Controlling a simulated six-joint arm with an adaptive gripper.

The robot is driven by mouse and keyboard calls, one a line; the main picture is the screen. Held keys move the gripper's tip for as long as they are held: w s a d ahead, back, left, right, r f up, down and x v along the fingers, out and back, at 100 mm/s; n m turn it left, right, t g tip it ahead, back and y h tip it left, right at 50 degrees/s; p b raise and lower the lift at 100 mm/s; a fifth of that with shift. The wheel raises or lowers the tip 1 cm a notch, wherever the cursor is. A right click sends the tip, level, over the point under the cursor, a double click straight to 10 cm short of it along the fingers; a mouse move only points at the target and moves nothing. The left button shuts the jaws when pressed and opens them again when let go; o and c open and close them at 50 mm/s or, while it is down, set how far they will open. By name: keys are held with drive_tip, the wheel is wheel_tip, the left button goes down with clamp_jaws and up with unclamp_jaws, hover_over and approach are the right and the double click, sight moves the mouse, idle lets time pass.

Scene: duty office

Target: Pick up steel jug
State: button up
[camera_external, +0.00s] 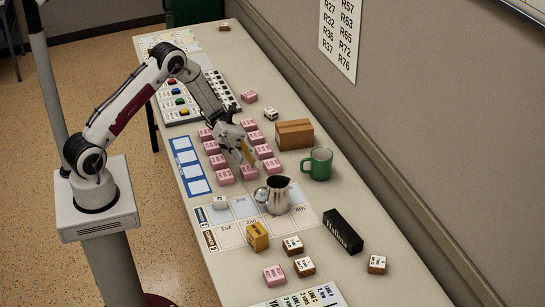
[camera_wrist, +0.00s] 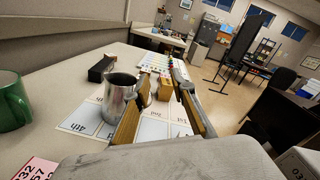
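The steel jug (camera_external: 279,197) stands upright on the printed sheet on the table, in front of the green mug. A small round metallic shape is at its left side; I cannot tell what it is. My gripper (camera_external: 247,157) is above the table over the pink blocks, behind and left of the jug in the external view. In the wrist view, the jug (camera_wrist: 121,92) is just left of the left tan finger, which overlaps its lower right part. My gripper (camera_wrist: 161,85) is open, with nothing held between the spread fingers.
The green mug (camera_external: 319,163) and a brown box (camera_external: 294,133) stand behind the jug. A black box (camera_external: 343,231) lies to its right. A yellow box (camera_external: 257,236) and several small blocks are in front. Pink blocks (camera_external: 225,177) fill the table below the gripper.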

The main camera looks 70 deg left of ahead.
sight(272, 195)
drive_tip(key=shift+f, duration=0.1)
drive_tip(key=shift+f, duration=3.1)
drive_tip(key=shift+d+f, duration=0.55)
drive_tip(key=shift+f, duration=0.3)
drive_tip(key=shift+w+d, duration=0.1)
drive_tip(key=shift+d, duration=0.65)
drive_tip(key=shift+d, duration=0.15)
drive_tip(key=shift+w+d, duration=0.15)
drive_tip(key=shift+d, duration=2.2)
clamp_jaws()
